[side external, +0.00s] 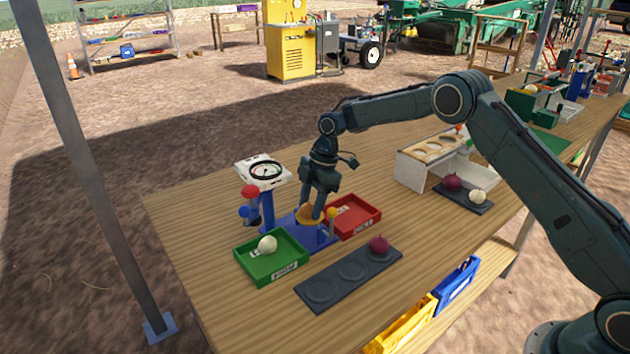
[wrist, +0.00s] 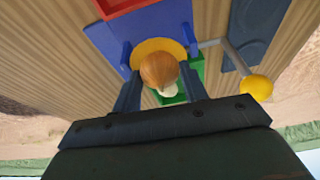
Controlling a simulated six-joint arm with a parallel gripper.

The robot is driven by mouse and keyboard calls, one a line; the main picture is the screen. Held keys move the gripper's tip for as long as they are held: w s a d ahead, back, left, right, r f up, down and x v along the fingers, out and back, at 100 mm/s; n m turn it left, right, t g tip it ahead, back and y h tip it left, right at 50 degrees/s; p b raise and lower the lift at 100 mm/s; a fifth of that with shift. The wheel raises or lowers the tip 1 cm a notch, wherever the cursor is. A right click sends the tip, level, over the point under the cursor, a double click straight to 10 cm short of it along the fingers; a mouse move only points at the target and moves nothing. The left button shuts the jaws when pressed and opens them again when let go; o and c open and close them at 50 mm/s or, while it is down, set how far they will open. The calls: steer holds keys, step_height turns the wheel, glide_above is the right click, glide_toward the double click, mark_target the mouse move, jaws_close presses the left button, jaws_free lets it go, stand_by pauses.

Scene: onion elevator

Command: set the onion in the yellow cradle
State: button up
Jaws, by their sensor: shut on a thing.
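A brown-orange onion (wrist: 158,68) is between the two fingers of my gripper (wrist: 162,80), which is shut on it. The yellow cradle (wrist: 150,44) is a round disc on the blue stand, right behind the onion in the wrist view. The onion overlaps the cradle in the wrist view. I cannot tell whether it touches the cradle or hangs just above it.
A dial scale (side external: 262,171) stands behind-left of the cradle. A green tray (side external: 285,269) with a white onion (side external: 267,244) and a red tray (side external: 355,217) flank the blue stand. A yellow-knobbed lever (side external: 332,212) is close right. A dark three-place board (side external: 335,284) holds a red onion (side external: 379,245).

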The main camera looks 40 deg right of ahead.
stand_by(0.3)
steer(key=o, duration=1.1)
steer(key=shift+c, duration=0.2)
steer(key=shift+r, duration=0.15)
steer(key=v, duration=1.3)
steer(key=shift+r, duration=0.2)
steer(key=shift+d, duration=0.15)
steer(key=shift+r, duration=0.15)
